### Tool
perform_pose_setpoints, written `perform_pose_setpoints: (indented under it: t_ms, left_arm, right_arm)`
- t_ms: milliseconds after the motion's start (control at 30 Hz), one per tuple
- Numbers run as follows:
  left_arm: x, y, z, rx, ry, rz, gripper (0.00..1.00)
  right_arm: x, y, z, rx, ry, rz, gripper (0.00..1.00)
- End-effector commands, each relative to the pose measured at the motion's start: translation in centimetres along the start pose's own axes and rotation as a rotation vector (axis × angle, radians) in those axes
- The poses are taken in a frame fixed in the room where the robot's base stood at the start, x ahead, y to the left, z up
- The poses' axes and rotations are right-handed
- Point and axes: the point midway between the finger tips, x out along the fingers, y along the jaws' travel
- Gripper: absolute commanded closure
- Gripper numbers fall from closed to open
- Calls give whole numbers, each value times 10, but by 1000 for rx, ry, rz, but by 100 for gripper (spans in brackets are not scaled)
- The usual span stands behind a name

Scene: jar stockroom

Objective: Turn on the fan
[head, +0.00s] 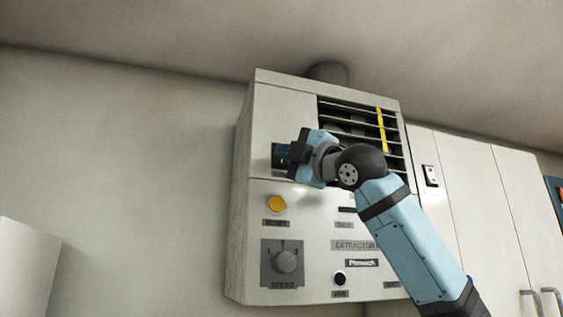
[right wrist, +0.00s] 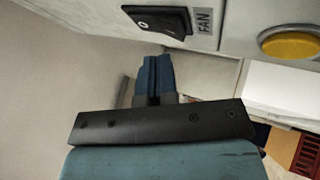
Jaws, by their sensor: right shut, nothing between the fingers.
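The extractor unit (head: 262,115) is a pale box high on the wall with a slatted grille at its upper right. Its black rocker switch, labelled FAN, shows in the right wrist view (right wrist: 158,20). In the head view my right gripper (head: 282,155) is at the front of the unit, over the switch area, and largely covers the switch. In the right wrist view the blue fingers (right wrist: 155,65) are together and empty, just below the switch. I cannot tell whether they touch it. My left gripper is not in view.
Below are a yellow button (head: 276,204), a grey SPEED knob (head: 286,261) and a small black round control (head: 339,279). A yellow strip (head: 381,130) crosses the grille. Another switch (head: 431,175) and pale cabinets (head: 480,200) are at right. The wall at left is clear.

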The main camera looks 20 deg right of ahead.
Motion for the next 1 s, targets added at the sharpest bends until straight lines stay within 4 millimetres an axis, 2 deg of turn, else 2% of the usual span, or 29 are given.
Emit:
perform_pose_setpoints:
  t_ms: [1000]
  left_arm:
    - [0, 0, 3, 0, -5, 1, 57]
  right_arm:
    - [7, -5, 5, 0, 0, 0, 100]
